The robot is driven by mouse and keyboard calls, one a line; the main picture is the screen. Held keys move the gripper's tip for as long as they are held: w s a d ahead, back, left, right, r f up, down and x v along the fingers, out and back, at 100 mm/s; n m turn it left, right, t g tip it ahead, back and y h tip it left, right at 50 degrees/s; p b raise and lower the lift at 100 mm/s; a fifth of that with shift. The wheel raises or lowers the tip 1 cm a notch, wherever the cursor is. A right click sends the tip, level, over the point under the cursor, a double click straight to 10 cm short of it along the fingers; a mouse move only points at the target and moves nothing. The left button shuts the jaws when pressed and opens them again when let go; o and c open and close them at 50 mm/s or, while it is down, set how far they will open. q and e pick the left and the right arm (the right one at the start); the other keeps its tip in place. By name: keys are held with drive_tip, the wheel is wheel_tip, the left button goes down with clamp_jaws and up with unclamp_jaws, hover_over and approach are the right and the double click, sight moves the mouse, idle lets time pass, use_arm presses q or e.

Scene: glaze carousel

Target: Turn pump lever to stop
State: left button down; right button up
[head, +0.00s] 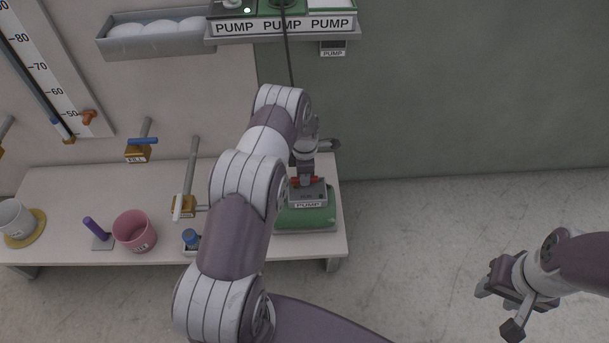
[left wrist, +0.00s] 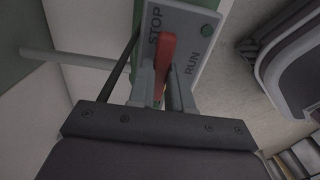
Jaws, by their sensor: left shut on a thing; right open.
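The pump (head: 305,220) is a green body with a grey top and a PUMP label, at the right end of the table in the head view. Its red lever (head: 296,182) partly shows there under my left gripper (head: 308,176). In the left wrist view, the red lever (left wrist: 166,58) stands between the two fingers of my left gripper (left wrist: 164,88), which is shut on it. The lever lies between the words STOP and RUN on the pump's grey plate (left wrist: 187,32). My right gripper (head: 500,290) is open and empty over the floor at the right.
A pink pot (head: 134,231), a purple-handled thing (head: 96,229) and a white cup (head: 15,218) stand on the table (head: 65,180). Valve handles (head: 143,141) stick out from the wall. A shelf (head: 282,29) with PUMP labels hangs above. The floor at right is clear.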

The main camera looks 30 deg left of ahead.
idle(0.3)
use_arm(q)
drive_tip(key=c, duration=1)
unclamp_jaws()
drive_tip(key=shift+c, duration=0.2)
wheel_tip(320, 180, up, 13)
drive_tip(key=p, duration=0.3)
drive_tip(key=shift+f, duration=0.15)
